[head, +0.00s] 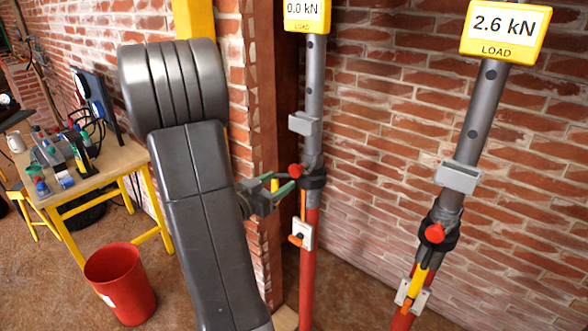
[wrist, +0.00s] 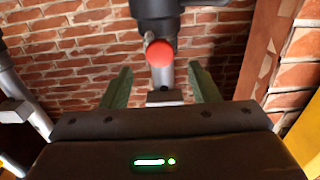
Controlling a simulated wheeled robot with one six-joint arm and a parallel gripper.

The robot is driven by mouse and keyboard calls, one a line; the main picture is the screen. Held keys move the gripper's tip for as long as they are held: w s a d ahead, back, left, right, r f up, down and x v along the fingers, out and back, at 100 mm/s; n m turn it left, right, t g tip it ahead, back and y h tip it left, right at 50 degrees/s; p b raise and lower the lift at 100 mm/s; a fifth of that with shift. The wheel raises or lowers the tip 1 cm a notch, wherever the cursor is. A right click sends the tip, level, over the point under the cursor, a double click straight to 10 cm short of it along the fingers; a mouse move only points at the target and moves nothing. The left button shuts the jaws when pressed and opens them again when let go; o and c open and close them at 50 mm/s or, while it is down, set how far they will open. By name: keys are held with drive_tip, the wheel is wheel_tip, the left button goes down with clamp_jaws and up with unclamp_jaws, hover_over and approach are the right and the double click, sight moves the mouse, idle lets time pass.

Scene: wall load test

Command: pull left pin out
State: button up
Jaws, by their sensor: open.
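The left pin shows as a red round knob (head: 296,170) at the dark collar of the left post (head: 309,255). In the wrist view the red knob (wrist: 160,53) is near the middle, in front of a dark collar. My gripper (head: 284,186) is just left of the left post, close to the knob. Its green fingers are apart, one on each side of the knob in the wrist view (wrist: 160,70), with nothing held. Whether a finger touches the knob cannot be told. The pin's shaft is hidden. The left post's load display (head: 307,12) reads 0.0 kN.
A right post (head: 481,105) leans nearby, with its own red knob (head: 434,233) and a load display (head: 503,28) reading 2.6 kN. A brick wall (head: 375,110) stands behind. A workbench (head: 108,160) with bottles and a red bin (head: 120,285) are at left.

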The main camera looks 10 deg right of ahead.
sight(293, 172)
drive_tip(key=p+x, duration=0.1)
drive_tip(key=x, duration=0.6)
drive_tip(key=shift+w+d, duration=0.15)
drive_tip(key=shift+d, duration=0.05)
drive_tip(key=shift+c, duration=0.4)
clamp_jaws()
drive_tip(key=v, duration=0.5)
drive_tip(key=shift+s+a, duration=0.2)
drive_tip(key=shift+a, duration=0.1)
drive_tip(key=shift+o, duration=0.4)
unclamp_jaws()
drive_tip(key=shift+s+a, duration=0.1)
drive_tip(key=b+v, duration=0.2)
drive_tip(key=v, duration=1.1)
drive_tip(key=shift+s+a, duration=0.3)
